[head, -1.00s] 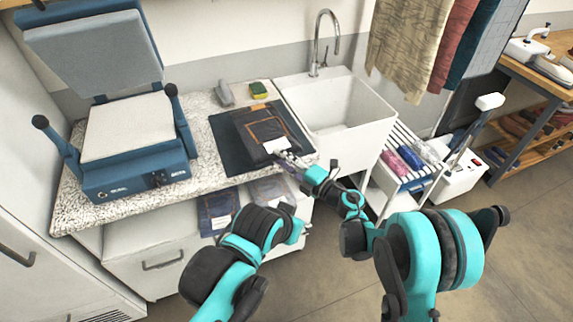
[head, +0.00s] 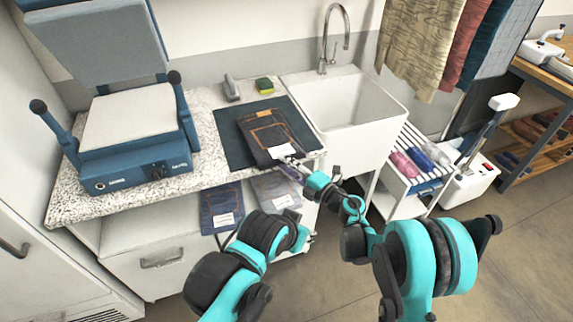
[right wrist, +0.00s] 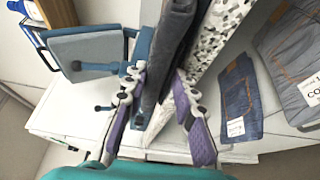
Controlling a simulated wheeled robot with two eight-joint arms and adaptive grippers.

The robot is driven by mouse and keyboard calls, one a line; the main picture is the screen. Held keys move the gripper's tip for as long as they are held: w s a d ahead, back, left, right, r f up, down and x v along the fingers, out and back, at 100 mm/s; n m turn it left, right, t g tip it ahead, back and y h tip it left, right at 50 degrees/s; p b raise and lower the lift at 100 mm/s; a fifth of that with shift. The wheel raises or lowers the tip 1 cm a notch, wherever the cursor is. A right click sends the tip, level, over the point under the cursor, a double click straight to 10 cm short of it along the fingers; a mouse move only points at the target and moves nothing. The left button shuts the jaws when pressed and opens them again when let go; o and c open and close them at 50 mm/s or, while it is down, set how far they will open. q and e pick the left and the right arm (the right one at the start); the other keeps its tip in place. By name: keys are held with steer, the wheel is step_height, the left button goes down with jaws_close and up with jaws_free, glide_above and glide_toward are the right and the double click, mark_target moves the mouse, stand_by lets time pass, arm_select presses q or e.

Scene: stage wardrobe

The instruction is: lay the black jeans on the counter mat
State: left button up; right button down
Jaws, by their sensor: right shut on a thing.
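The folded black jeans (head: 265,127), with orange stitching and a white tag, lie over the dark counter mat (head: 232,148) in the head view. The mat shows along their left side and upper right. My right gripper (head: 288,166) is at the front edge of the jeans, by the tag. In the right wrist view the fingers of my right gripper (right wrist: 162,112) stand either side of the dark folded jeans (right wrist: 172,45), shut on them. Whether the held edge touches the mat is unclear. My left arm shows at lower middle, but its gripper is not visible.
A blue heat press (head: 135,150) stands left on the speckled counter (head: 75,195). A sponge (head: 264,86) and a grey object (head: 231,88) lie behind the mat. The sink (head: 345,105) is right. Folded jeans (head: 221,207) lie on a shelf below.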

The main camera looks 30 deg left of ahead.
steer(key=shift+f, duration=0.35)
stand_by(0.6)
jaws_free()
stand_by(0.4)
steer(key=s+d, duration=0.7)
steer(key=d, duration=0.1)
steer(key=shift+d, duration=0.2)
stand_by(0.7)
stand_by(0.4)
